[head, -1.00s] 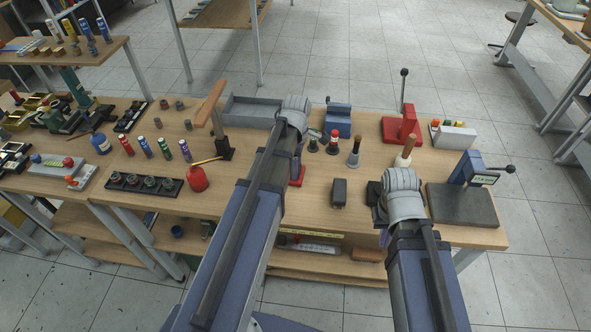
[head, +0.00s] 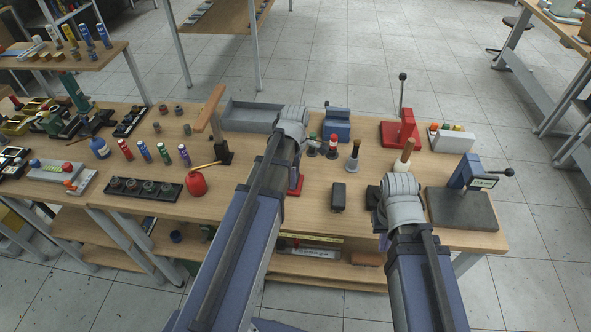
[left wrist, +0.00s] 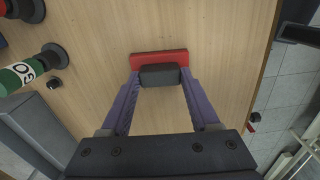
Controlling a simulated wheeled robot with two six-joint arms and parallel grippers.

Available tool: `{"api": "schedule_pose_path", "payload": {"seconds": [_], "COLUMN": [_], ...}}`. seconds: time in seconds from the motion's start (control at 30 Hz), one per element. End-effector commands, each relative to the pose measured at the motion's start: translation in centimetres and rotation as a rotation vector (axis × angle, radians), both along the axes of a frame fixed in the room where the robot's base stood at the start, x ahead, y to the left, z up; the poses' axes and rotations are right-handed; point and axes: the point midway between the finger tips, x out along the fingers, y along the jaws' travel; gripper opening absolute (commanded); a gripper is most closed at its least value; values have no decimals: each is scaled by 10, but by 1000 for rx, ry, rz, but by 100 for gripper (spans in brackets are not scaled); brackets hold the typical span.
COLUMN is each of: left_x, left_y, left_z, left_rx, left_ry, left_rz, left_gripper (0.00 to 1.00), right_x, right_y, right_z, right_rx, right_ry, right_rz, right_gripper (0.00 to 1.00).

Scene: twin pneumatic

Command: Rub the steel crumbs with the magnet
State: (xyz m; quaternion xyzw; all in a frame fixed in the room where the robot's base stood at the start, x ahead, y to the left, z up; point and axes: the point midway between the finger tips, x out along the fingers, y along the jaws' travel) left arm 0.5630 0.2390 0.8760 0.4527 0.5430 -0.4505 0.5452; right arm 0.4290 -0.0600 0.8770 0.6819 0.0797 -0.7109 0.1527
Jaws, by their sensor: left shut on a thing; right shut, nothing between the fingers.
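My left gripper (left wrist: 160,92) is shut on a dark block with a red bar along its far side, which looks like the magnet (left wrist: 160,58). In the left wrist view it is over bare wooden tabletop; the height above the wood is hard to judge. In the head view the magnet's red part (head: 296,184) shows beside my left wrist, which hides most of the gripper (head: 298,166). My right gripper (head: 374,197) is shut and empty at the right side of the bench, mostly hidden by its wrist. I cannot make out any steel crumbs.
A black block (head: 338,196) stands between the arms. Red and green cylinders (head: 333,146), a wooden-handled tool (head: 353,156) and a blue device (head: 337,124) stand behind it. A grey tray (head: 246,116) is at the back. A red can (head: 197,184) stands left.

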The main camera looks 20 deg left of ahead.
Motion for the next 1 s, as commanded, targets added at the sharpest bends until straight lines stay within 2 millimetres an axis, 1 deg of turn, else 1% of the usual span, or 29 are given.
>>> {"api": "schedule_pose_path", "payload": {"seconds": [0.03, 0.23, 0.37, 0.7, 0.8, 1.0], "left_x": [-6, -7, -13, -40, -42, -41], "left_y": [-1, -2, -3, -10, -11, -10], "left_z": [-1, -1, -1, 1, 1, 1], "left_rx": [-1, -1, -1, -1, -1, -1], "left_ry": [4, 6, 6, 5, 5, 4], "left_rz": [0, 0, 0, -1, 0, 0], "left_gripper": [10, 10, 10, 10, 10, 10], "right_x": [0, 0, 0, 0, 0, 0], "right_y": [0, 0, 0, 0, 0, 0], "right_z": [-1, -1, -1, 1, 1, 1], "right_rx": [0, 0, 0, 0, 0, 0], "right_ry": [0, 0, 0, 0, 0, 0], "right_rz": [0, 0, 0, 0, 0, 0], "right_gripper": [0, 0, 0, 0, 0, 0]}}
